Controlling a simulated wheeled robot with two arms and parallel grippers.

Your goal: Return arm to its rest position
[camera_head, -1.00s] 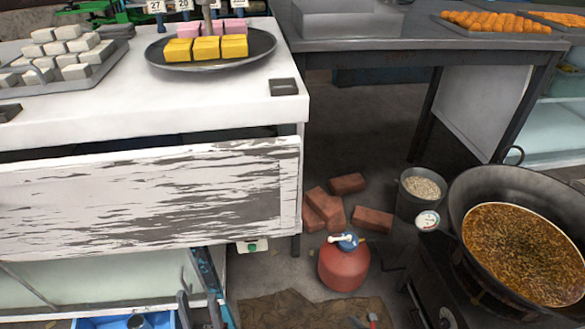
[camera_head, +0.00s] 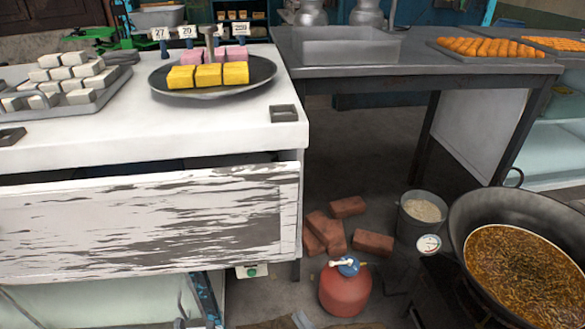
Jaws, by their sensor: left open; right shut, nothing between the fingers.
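Most of both arms is out of the picture.
The white counter (camera_head: 150,137) holds a tray of white blocks (camera_head: 84,72) and a plate of yellow and pink sweets (camera_head: 208,76). A red gas cylinder (camera_head: 345,291), bricks (camera_head: 373,242), a bucket (camera_head: 415,227) and a large pan (camera_head: 478,213) stand right.

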